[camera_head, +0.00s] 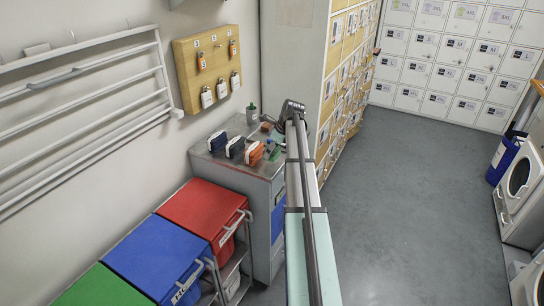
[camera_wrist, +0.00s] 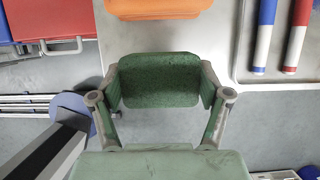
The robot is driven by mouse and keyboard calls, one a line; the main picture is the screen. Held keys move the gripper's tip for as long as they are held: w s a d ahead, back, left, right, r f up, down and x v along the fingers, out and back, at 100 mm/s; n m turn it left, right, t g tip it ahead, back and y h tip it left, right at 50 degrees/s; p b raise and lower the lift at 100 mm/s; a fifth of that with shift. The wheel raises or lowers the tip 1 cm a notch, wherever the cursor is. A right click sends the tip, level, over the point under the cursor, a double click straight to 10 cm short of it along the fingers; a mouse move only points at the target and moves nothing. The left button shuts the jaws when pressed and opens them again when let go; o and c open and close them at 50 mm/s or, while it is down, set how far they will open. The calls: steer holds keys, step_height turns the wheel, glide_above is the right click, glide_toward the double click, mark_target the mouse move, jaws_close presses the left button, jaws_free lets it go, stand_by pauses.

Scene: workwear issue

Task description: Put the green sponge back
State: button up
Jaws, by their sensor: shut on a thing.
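The green sponge (camera_wrist: 160,80) shows in the wrist view as a dark, rough-textured block between the fingertips of my gripper (camera_wrist: 160,92). The fingers are shut on its two sides. In the head view a small green shape (camera_head: 274,152) shows beside the orange block (camera_head: 255,153), near the right edge of the grey cabinet top (camera_head: 218,171). The orange block also shows just beyond the sponge in the wrist view (camera_wrist: 158,8), apart from it. I cannot tell whether the sponge touches the cabinet top. My arm hides part of the cabinet's right side.
A blue block (camera_head: 217,141) and a dark block (camera_head: 235,147) stand in row with the orange one. Red and blue cylinders (camera_wrist: 298,35) lie on a tray at the right of the wrist view. Red (camera_head: 203,208) and blue (camera_head: 155,255) bins stand before the cabinet.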

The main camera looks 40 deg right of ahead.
steer(key=shift+f+p, duration=0.5)
steer(key=shift+f, duration=1.5)
steer(key=shift+f, duration=0.1)
steer(key=o, duration=1)
steer(key=b+v, duration=0.3)
steer(key=v, duration=0.9)
